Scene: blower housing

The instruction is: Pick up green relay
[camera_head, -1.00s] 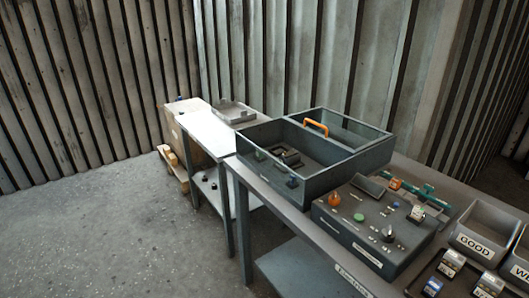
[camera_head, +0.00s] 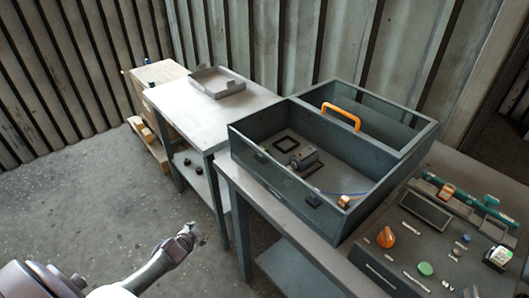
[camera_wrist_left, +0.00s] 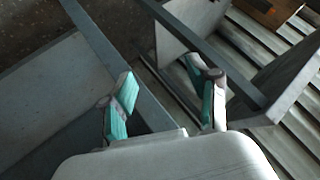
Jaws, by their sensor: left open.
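I cannot surely pick out a green relay. A small dark block with a pale top and a hint of green (camera_head: 498,258), at the right edge of the head view, may be it. It sits on the grey control panel (camera_head: 408,240). My left gripper (camera_head: 192,234) is low at the left of the tables, over the floor, far from that block. In the left wrist view my left gripper (camera_wrist_left: 165,88) shows two teal-padded fingers spread apart with nothing between them.
A grey open housing (camera_head: 290,205) with an orange handle (camera_head: 341,117) stands on the table. The panel carries an orange knob (camera_head: 385,237) and a green button (camera_head: 425,269). A side table (camera_head: 190,110) holds a metal tray (camera_head: 217,83).

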